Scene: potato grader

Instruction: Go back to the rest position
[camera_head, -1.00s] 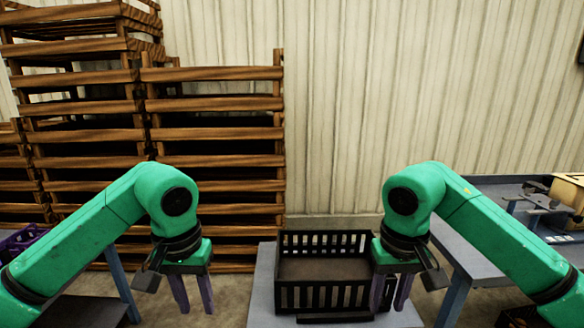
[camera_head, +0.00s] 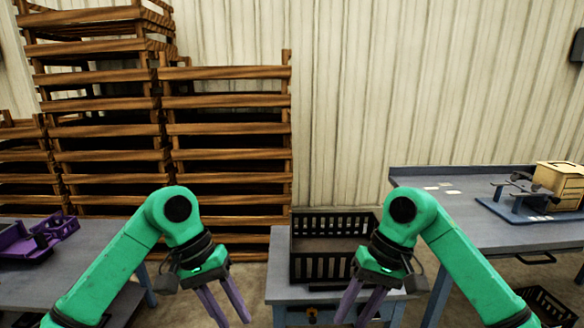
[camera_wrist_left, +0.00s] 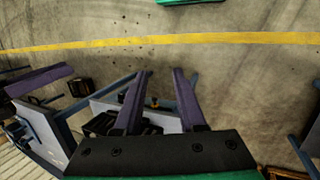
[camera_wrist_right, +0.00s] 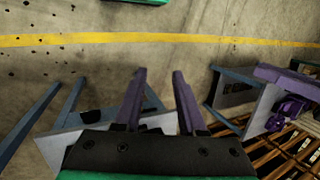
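My left gripper (camera_head: 227,302) hangs at the lower middle-left of the head view with its two purple fingers apart and nothing between them. My right gripper (camera_head: 361,303) hangs in front of the right part of the black crate, fingers apart and empty. The left wrist view shows the left fingers (camera_wrist_left: 159,100) spread over the floor and a table. The right wrist view shows the right fingers (camera_wrist_right: 157,100) spread in the same way. Both green arms are bent, with the grippers pointing down.
A black slatted crate (camera_head: 318,268) stands on a small grey-blue table (camera_head: 290,292) between the arms. A right table (camera_head: 440,205) carries a yellow box (camera_head: 560,184). A left table holds a purple object (camera_head: 45,235). Wooden crates (camera_head: 228,129) are stacked behind.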

